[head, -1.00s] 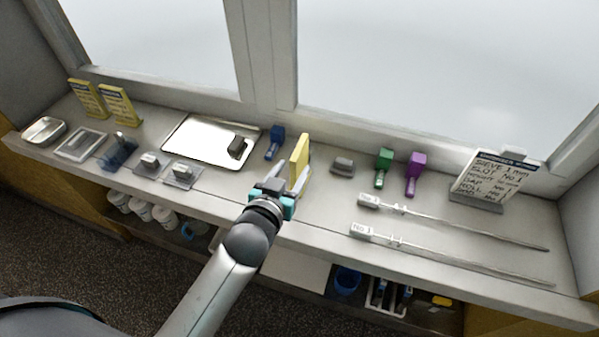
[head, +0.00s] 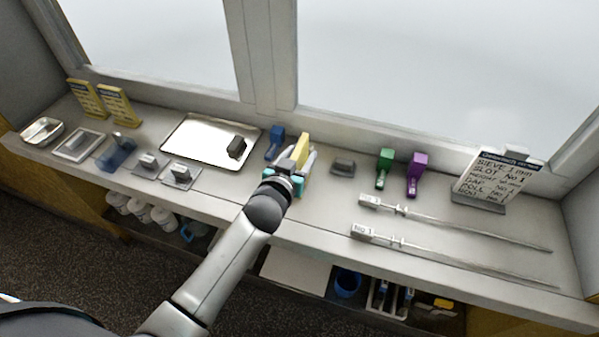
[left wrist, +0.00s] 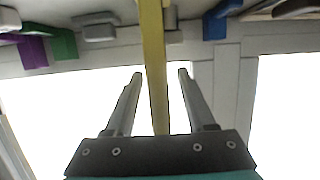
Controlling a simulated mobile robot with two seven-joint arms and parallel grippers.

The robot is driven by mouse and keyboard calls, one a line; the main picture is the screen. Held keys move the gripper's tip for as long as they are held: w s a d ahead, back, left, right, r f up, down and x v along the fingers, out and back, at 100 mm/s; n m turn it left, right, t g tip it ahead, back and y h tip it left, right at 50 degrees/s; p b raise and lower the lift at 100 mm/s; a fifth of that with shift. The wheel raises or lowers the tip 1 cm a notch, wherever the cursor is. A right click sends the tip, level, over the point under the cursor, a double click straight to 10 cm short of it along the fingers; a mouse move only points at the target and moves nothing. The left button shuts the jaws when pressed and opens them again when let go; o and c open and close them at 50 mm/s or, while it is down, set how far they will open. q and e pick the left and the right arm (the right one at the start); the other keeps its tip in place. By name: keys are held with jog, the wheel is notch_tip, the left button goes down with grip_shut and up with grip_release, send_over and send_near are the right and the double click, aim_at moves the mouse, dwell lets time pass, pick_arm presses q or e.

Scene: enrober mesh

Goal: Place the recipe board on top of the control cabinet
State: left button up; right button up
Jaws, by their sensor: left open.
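A thin yellow board (head: 301,146) stands upright on the counter, seen nearly edge-on; its face cannot be read. My left gripper (head: 296,160) is open at this board, with a finger on either side. In the left wrist view the yellow board (left wrist: 153,55) runs between the two open fingers, with gaps at both sides. A white board with handwritten lines (head: 492,178), beginning "SIEVE 1 mm", leans in a grey stand at the right; it may be the recipe board. I cannot make out a control cabinet. My right gripper is not in view.
A metal tray (head: 196,143) with a dark block lies left of the gripper. A blue tool (head: 275,143) is close by; a grey block (head: 343,166), green tool (head: 384,168) and purple tool (head: 416,174) stand right. Two long rods (head: 455,219) lie near the front edge.

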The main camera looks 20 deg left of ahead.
pick_arm(q)
jog(key=shift+c, duration=0.2)
grip_shut()
dwell(1.1)
